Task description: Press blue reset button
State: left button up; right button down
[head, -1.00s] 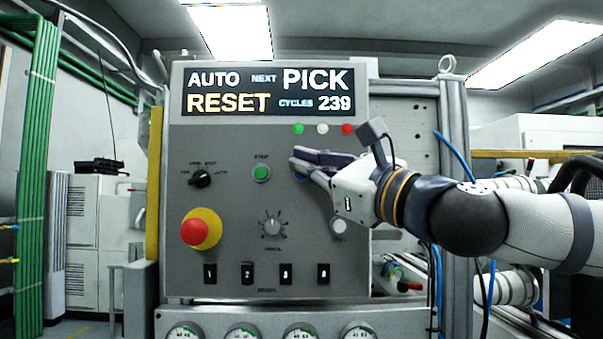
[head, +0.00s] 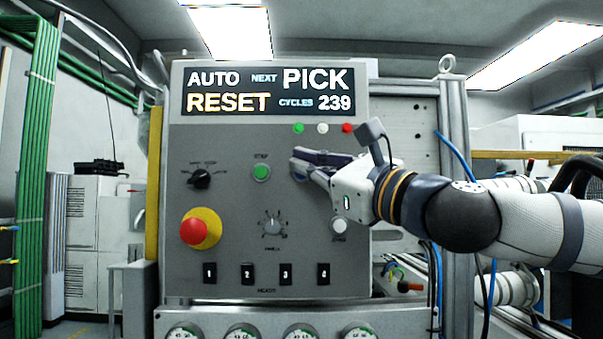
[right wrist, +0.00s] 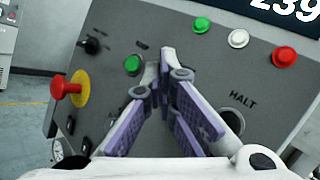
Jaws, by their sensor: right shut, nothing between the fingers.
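The control panel (head: 230,275) faces me, with a display (head: 265,91) reading AUTO, NEXT PICK, RESET, CYCLES 239. I cannot make out a blue button in either view; my right gripper covers part of the panel right of the green button (head: 261,172). My right gripper (head: 297,164) is shut and empty, its fingertips close to the panel face there. In the right wrist view the fingers (right wrist: 164,72) converge just right of the green button (right wrist: 132,64). Whether the tips touch anything is hidden. My left gripper is not in view.
A red emergency stop (head: 193,231) on a yellow base is at lower left. A black selector (head: 201,180), a knob (head: 272,225), a white button (head: 339,226) and several black switches share the panel. Green, white and red lamps (head: 346,128) sit above my gripper.

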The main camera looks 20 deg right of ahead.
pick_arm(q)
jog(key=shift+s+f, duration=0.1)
pick_arm(e)
jog(key=shift+w+d, duration=0.1)
jog(key=shift+w, duration=0.15)
dwell(0.5)
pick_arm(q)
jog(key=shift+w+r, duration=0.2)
pick_arm(e)
jog(key=shift+s+a, duration=0.25)
jog(key=shift+s, duration=0.5)
pick_arm(q)
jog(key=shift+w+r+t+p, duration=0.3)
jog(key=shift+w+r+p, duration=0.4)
jog(key=shift+p, duration=0.05)
pick_arm(e)
jog(key=s, duration=0.2)
jog(key=s+a, duration=0.1)
jog(key=s, duration=0.2)
jog(key=shift+a, duration=0.2)
jog(key=shift+w, duration=0.1)
